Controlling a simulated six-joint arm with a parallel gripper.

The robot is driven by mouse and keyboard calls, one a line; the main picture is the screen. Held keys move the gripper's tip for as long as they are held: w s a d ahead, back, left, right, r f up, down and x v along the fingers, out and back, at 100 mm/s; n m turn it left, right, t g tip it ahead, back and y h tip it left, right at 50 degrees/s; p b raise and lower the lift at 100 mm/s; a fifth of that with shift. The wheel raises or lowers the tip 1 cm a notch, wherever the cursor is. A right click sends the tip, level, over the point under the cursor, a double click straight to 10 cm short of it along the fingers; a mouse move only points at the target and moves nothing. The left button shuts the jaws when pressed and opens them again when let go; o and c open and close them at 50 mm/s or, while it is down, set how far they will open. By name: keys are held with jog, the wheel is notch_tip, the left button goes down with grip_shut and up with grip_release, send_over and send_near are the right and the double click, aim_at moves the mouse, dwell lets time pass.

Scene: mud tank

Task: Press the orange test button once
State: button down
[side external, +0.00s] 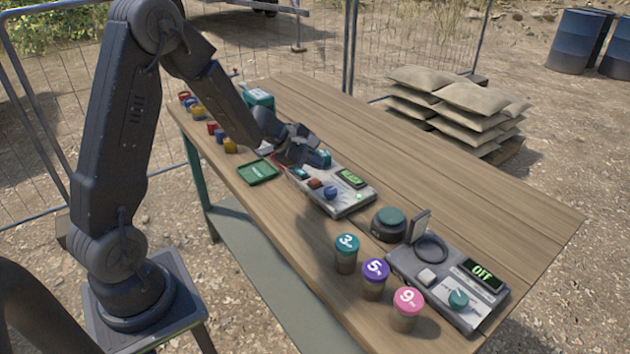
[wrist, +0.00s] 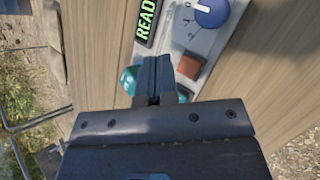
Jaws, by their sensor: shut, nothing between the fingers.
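The orange test button (side external: 315,184) is a small square button on a grey control panel (side external: 345,208). In the wrist view it looks orange-brown (wrist: 191,65), just right of my fingertips. My gripper (side external: 297,158) is over the far end of this panel, with its fingers shut and empty. In the wrist view the fingertips (wrist: 153,62) lie between the button and a teal round part (wrist: 130,79), apart from the button in the picture. I cannot tell their height above the panel. A lit display (wrist: 147,18) reads READY.
A blue knob (wrist: 212,12) and a green light (side external: 359,195) are on the panel near the button. A green tray (side external: 258,172) lies left of it. A second panel reading OFF (side external: 482,274), a dark round device (side external: 389,224) and numbered cups (side external: 375,280) stand at the near end.

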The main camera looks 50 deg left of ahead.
aim_at(314, 182)
jog(key=shift+f, duration=1.2)
jog(key=shift+f, duration=0.1)
dwell(1.1)
jog(key=shift+f, duration=0.3)
jog(key=shift+f, duration=0.55)
dwell(0.7)
jog(key=shift+r, duration=1)
jog(key=shift+r, duration=2.5)
